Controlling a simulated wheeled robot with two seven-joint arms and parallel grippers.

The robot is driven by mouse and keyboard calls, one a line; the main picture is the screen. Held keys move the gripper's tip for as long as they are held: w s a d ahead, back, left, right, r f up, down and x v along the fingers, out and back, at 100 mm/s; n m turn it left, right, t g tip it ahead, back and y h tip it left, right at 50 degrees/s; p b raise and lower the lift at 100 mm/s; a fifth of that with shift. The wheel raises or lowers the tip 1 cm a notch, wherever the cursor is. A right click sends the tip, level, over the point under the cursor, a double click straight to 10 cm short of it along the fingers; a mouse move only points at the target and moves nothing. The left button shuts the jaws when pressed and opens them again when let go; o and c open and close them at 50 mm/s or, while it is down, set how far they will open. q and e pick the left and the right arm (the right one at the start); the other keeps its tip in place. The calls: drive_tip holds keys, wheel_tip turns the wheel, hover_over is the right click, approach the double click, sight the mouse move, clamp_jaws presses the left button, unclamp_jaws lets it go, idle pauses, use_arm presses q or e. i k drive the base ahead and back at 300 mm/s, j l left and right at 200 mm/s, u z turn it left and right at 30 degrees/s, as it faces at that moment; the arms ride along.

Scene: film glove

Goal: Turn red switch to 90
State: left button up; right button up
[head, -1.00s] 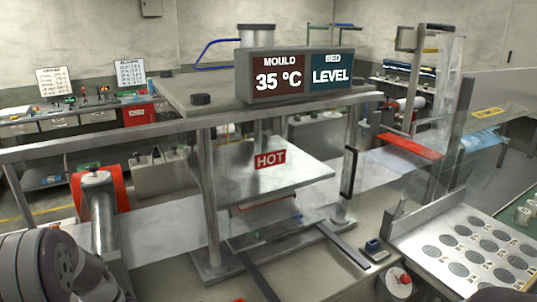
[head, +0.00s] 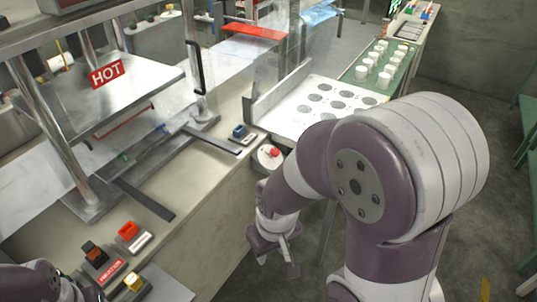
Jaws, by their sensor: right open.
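A red switch (head: 128,231) stands on a light plate on the bench front at lower left. Beside it is a black switch with an orange part (head: 94,251), and a yellow switch (head: 133,281) is nearer. The angle setting of the red switch is too small to read. My right gripper (head: 276,262) is open and empty, pointing down past the bench's front edge, well to the right of the switches. Part of my left arm shows at the bottom left corner; its gripper is not in view.
A press with a HOT label (head: 107,73) stands at left. A red button on a round pale base (head: 271,154) and a blue switch (head: 239,132) sit near the bench edge. A tray with round holes (head: 290,114) is behind. Floor at right is open.

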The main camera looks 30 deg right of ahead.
sight(274, 152)
drive_tip(key=i+l+z, duration=0.15)
drive_tip(key=z, duration=0.3)
drive_tip(key=i+l+z, duration=0.15)
drive_tip(key=l+z, duration=0.15)
drive_tip(key=z, duration=0.2)
drive_tip(key=i+l+z, duration=0.1)
drive_tip(key=i+l, duration=0.25)
drive_tip(key=i, duration=0.2)
drive_tip(key=i+l+z, duration=0.15)
drive_tip(key=i+l, duration=0.2)
drive_tip(key=i, duration=0.15)
